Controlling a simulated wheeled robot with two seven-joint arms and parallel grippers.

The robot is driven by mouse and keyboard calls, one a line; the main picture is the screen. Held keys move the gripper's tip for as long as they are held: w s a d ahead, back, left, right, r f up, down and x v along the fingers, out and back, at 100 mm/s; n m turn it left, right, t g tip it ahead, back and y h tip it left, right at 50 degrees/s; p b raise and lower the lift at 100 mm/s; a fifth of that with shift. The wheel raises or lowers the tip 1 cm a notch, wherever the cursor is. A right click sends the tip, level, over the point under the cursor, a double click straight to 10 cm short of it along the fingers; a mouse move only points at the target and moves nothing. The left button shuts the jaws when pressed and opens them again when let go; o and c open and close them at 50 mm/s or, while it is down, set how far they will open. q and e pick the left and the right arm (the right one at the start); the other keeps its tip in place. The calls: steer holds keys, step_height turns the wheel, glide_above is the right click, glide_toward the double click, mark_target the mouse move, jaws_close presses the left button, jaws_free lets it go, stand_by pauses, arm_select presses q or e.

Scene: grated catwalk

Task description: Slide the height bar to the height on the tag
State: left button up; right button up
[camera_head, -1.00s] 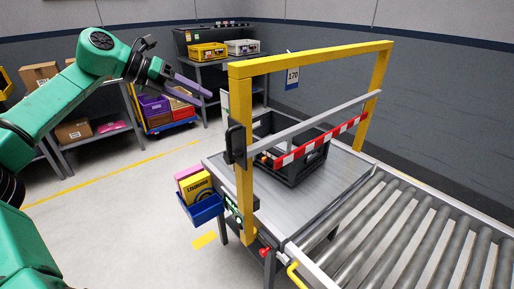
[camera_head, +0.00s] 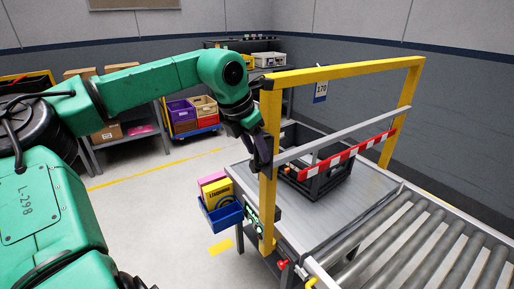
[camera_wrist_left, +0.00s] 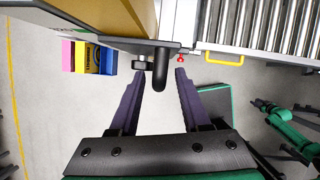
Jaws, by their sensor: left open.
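A yellow gate frame (camera_head: 267,215) stands over the metal table. A grey height bar (camera_head: 345,135) crosses it, with a red-and-white striped strip (camera_head: 350,154) just below. A tag reading 170 (camera_head: 320,90) hangs behind the top beam. My left gripper (camera_head: 262,160) is at the left post, partly hidden by my arm. In the left wrist view my left gripper (camera_wrist_left: 160,80) is open, with its purple fingers on either side of a black handle (camera_wrist_left: 160,65), apart from it. A green arm at the right of the wrist view seems mine; its jaws are too small to read.
A black crate (camera_head: 325,180) sits on the table (camera_head: 300,222) under the gate. A roller conveyor (camera_head: 415,240) runs to the right. A blue bin (camera_head: 222,216) with pink and yellow boxes hangs by the left post. Shelves stand behind; the floor at left is clear.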

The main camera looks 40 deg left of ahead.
arm_select(q)
steer(key=shift+w+a+f, duration=0.1)
steer(key=shift+w+f, duration=0.05)
steer(key=shift+f, duration=0.15)
jaws_close()
steer(key=shift+r, duration=0.1)
stand_by(1.1)
